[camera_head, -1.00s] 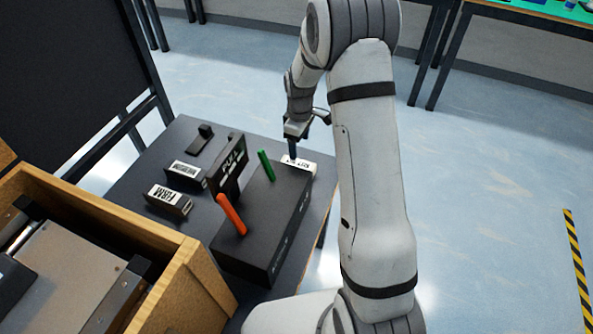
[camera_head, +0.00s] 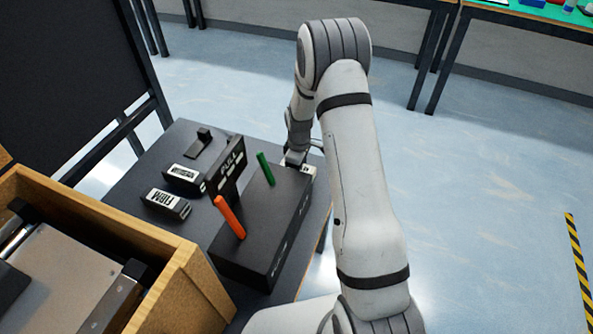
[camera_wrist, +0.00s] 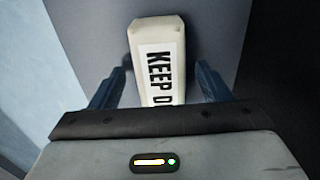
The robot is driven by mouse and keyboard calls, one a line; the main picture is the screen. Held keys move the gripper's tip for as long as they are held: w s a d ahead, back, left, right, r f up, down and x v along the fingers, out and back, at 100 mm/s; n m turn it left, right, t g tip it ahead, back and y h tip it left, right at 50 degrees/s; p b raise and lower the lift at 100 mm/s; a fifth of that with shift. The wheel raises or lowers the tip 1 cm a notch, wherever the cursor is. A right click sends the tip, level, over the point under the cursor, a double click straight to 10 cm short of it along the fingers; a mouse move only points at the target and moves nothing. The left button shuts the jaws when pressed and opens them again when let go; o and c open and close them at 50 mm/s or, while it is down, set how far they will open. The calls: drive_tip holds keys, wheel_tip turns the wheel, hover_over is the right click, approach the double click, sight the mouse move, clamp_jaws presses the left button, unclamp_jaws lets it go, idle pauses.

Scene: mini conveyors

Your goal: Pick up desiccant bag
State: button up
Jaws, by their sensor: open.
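The desiccant bag (camera_wrist: 157,37) is a white block-shaped packet with a black "KEEP D…" label. In the wrist view it lies on the dark table top between the two blue fingers of my gripper (camera_wrist: 157,88). The fingers are open, one on each side of the bag, with a narrow gap visible at each side. The bag's near end is hidden behind the gripper body. In the head view only a small pale part of the bag (camera_head: 309,169) shows, beside the black box, with my gripper (camera_head: 293,162) down at it.
Two labelled dark blocks (camera_head: 166,203) (camera_head: 184,178) lie to the left. A wooden crate (camera_head: 190,275) is at lower left.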

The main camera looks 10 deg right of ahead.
drive_tip(key=shift+c, duration=0.2)
drive_tip(key=c, duration=1)
drive_tip(key=shift+c, duration=0.3)
drive_tip(key=shift+r, duration=0.15)
